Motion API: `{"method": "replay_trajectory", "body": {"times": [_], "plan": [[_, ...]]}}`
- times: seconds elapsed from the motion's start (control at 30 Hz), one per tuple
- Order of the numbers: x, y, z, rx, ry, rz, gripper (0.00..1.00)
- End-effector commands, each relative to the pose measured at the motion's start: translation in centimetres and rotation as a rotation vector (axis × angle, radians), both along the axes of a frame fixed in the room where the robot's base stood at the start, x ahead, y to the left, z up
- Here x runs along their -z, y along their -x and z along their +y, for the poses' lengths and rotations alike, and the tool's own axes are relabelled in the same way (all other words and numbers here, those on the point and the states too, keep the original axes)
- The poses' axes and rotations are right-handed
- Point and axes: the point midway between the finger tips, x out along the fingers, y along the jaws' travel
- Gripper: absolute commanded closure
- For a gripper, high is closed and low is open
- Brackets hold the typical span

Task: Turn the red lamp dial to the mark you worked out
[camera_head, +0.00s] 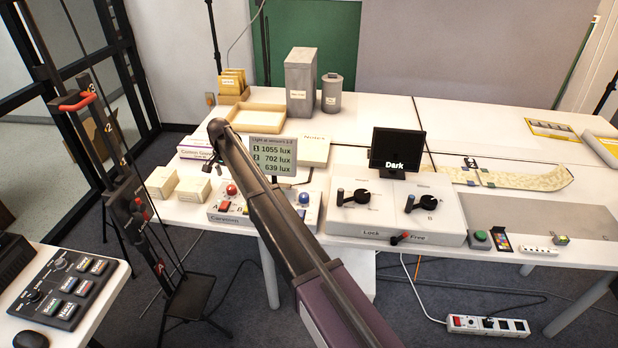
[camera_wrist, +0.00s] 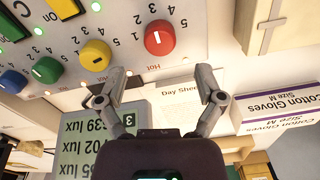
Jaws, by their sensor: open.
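The red lamp dial (camera_wrist: 158,38) sits at the right end of a row of dials in the wrist view. It is round, with a short white pointer line on top. Printed numbers surround it, some hidden or too small to read. In the head view it is the red knob (camera_head: 231,189) at the left of the pale control box (camera_head: 262,221). My gripper (camera_wrist: 161,76) is open and empty. Its fingers are spread to either side below the dial in the wrist view, apart from it. In the head view my arm hides most of the gripper.
Yellow (camera_wrist: 96,55), green (camera_wrist: 47,68) and blue (camera_wrist: 12,82) dials line up beside the red one. The lux display (camera_head: 273,156) stands behind the control box. Cream boxes (camera_head: 192,189) stand left of it. The lever box (camera_head: 396,209) is to the right.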

Motion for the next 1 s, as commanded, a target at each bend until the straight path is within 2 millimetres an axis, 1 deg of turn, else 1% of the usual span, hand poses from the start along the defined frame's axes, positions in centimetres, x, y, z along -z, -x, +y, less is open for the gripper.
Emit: {"method": "replay_trajectory", "body": {"times": [0.03, 0.93, 0.97, 1.0], "plan": [[-0.9, 0.0, 0.0, 0.000, 0.000, 0.000, 0.13], [-8.5, 0.0, -0.1, 0.000, 0.000, 0.000, 0.13], [-7.9, 0.2, -0.8, -0.001, 0.000, 0.000, 0.13], [-7.7, 0.3, -1.5, -0.003, 0.000, 0.000, 0.13]]}}
